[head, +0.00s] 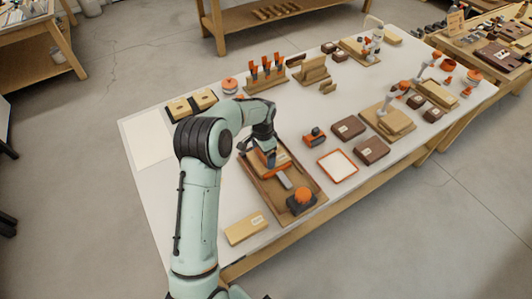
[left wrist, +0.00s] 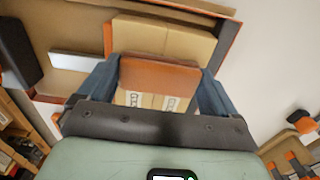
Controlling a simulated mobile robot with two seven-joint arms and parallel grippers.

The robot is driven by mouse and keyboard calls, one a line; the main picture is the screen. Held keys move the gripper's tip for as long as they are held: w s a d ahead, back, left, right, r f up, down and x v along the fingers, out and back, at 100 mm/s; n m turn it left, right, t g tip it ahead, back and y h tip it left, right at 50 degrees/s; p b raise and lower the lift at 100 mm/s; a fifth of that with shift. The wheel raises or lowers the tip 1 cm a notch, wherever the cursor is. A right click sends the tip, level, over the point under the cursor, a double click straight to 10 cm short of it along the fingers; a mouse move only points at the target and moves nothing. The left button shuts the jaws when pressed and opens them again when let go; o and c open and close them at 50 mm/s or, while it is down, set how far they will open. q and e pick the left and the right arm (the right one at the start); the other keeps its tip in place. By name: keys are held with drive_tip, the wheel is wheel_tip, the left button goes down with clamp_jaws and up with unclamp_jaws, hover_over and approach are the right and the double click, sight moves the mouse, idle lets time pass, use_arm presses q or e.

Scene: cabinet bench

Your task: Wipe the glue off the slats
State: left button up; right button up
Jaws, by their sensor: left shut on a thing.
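My left gripper (head: 270,161) is low over a brown tray (head: 262,196) in the head view. In the left wrist view the gripper (left wrist: 158,88) is shut on an orange-brown block (left wrist: 160,76), with one blue-grey finger on each side. Pale wooden slats (left wrist: 165,38) lie side by side under and beyond the block, with small printed marks near it. I cannot make out any glue; the block hides part of the slats. I cannot tell whether the block touches them. My right gripper is in neither view.
A dark tool with an orange knob (head: 301,198) stands at the tray's near end. A pale block (head: 246,229) lies near the front edge. An orange-rimmed white tray (head: 338,165) and dark boxes (head: 372,149) stand to the right. The far-left white sheet (head: 147,139) is bare.

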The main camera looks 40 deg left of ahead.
sight(255, 163)
use_arm(q)
drive_tip(key=shift+s+a+r+b, duration=0.15)
drive_tip(key=shift+s+b, duration=0.1)
drive_tip(key=shift+s, duration=0.35)
drive_tip(key=shift+s+a+f+b, duration=0.1)
drive_tip(key=shift+s+a+b, duration=0.15)
drive_tip(key=shift+s, duration=0.4)
drive_tip(key=shift+s+a+r+b, duration=0.1)
drive_tip(key=shift+s+b, duration=0.2)
drive_tip(key=shift+s, duration=0.3)
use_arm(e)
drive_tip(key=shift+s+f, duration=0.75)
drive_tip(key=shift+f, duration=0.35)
use_arm(q)
drive_tip(key=shift+w, duration=0.1)
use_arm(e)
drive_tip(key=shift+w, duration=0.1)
use_arm(q)
drive_tip(key=shift+r+p, duration=1.65)
drive_tip(key=shift+r, duration=1.35)
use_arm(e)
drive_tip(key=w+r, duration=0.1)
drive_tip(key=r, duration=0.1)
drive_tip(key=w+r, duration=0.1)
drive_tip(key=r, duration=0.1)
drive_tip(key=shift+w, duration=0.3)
use_arm(q)
drive_tip(key=shift+f, duration=0.1)
